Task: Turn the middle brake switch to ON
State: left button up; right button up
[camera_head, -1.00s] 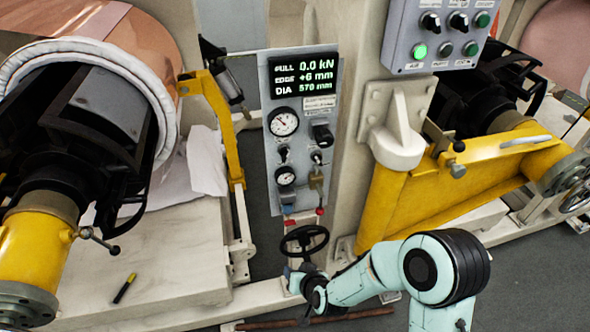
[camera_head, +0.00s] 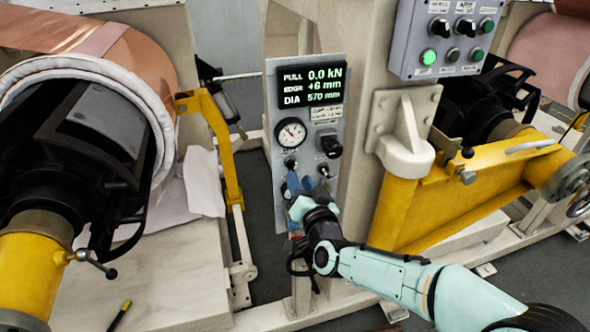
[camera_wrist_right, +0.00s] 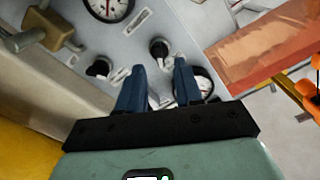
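The grey control panel (camera_head: 337,80) stands upright in the middle of the head view. It carries a round gauge (camera_head: 291,133), a large black knob (camera_head: 329,143) and two small black switches, a left one (camera_head: 290,162) and a right one (camera_head: 323,170). Their labels are too small to read, so I cannot tell which is the middle brake switch. My right gripper (camera_head: 305,181) is at the panel just below the small switches, hiding its lower part. In the right wrist view its blue fingers (camera_wrist_right: 160,80) are apart and empty, pointing towards a black knob (camera_wrist_right: 158,48). My left gripper is out of view.
A lit display (camera_head: 311,86) tops the panel. A grey switch box (camera_head: 446,40) hangs at the upper right. A white bracket (camera_head: 405,135) and yellow frame (camera_head: 400,205) stand right of the panel. A copper roll (camera_head: 140,55) is at left.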

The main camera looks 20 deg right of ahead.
aim_at(292, 166)
jog(key=w, duration=0.5)
jog(key=shift+a, duration=0.1)
grip_shut()
jog(key=shift+p, duration=0.3)
jog(key=n+p, duration=0.2)
jog(key=n, duration=1)
dwell(0.4)
